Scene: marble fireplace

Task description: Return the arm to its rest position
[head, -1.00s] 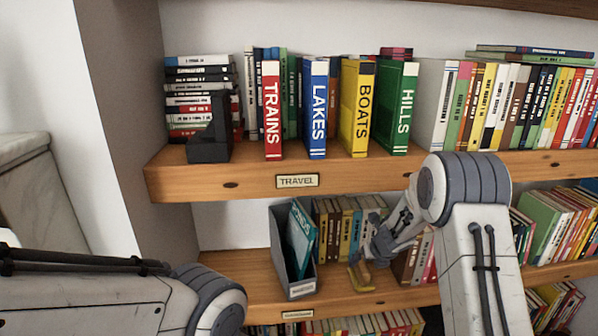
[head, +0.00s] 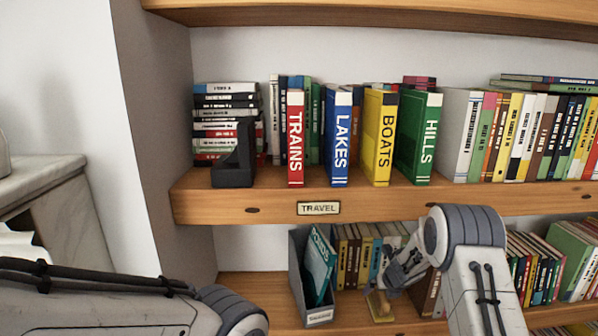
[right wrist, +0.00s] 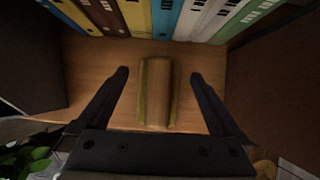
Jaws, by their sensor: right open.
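My right arm reaches down in front of the lower shelf at the right of the head view. Its gripper (head: 388,285) is open just above a small yellow and tan object (head: 379,307) near the shelf's front edge. In the right wrist view, the two dark fingers (right wrist: 158,73) stand apart on either side of this object (right wrist: 157,95), with a gap at each side. The object rests on the wooden board. My left arm enters at the lower left; its gripper is out of the picture.
A grey file holder (head: 300,275) with teal books stands left of the gripper on the lower shelf. Books (head: 350,255) line the back there. The upper shelf (head: 240,205) overhangs, bearing books and a black bookend (head: 236,160). A marble mantel (head: 45,180) stands at left.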

